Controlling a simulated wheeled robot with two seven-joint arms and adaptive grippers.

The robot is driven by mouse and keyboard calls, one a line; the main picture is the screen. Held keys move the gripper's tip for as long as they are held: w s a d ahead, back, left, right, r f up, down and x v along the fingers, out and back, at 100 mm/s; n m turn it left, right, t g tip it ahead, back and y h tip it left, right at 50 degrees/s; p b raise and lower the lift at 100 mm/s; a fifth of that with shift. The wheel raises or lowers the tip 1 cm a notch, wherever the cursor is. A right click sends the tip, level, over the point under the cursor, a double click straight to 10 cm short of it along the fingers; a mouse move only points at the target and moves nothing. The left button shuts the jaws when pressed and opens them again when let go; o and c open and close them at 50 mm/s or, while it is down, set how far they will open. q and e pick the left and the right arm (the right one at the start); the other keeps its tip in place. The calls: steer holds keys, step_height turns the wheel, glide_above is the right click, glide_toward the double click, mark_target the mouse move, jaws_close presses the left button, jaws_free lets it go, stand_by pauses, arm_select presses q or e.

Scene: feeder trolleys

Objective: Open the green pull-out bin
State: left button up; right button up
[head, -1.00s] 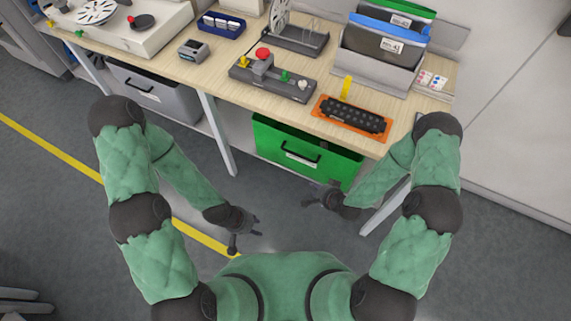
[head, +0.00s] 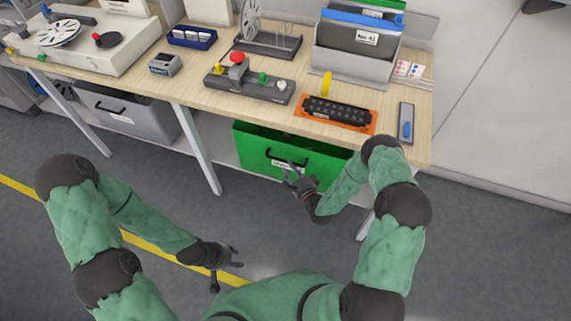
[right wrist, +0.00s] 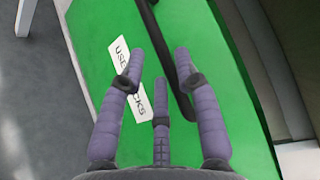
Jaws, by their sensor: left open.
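The green pull-out bin (head: 318,162) sits under the workbench, its front face showing a white label and a black handle (head: 270,156). My right gripper (head: 291,172) is in front of the bin at the handle, partly covering the label. In the right wrist view its fingers (right wrist: 160,85) are spread open, with the black handle (right wrist: 163,45) running between them against the green face (right wrist: 100,30). Whether they touch it I cannot tell. The label (right wrist: 128,85) lies beside the left finger. My left gripper (head: 236,268) is open and empty above the floor, away from the bin.
The wooden workbench (head: 150,95) above the bin carries a control box (head: 250,85), an orange-framed tray (head: 335,113) and file holders. A grey bin (head: 125,108) hangs further left. A table leg (head: 197,150) stands left of the green bin. The floor in front is clear.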

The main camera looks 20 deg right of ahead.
steer(key=shift+b+x, duration=0.45)
steer(key=shift+x, duration=1.6)
jaws_close()
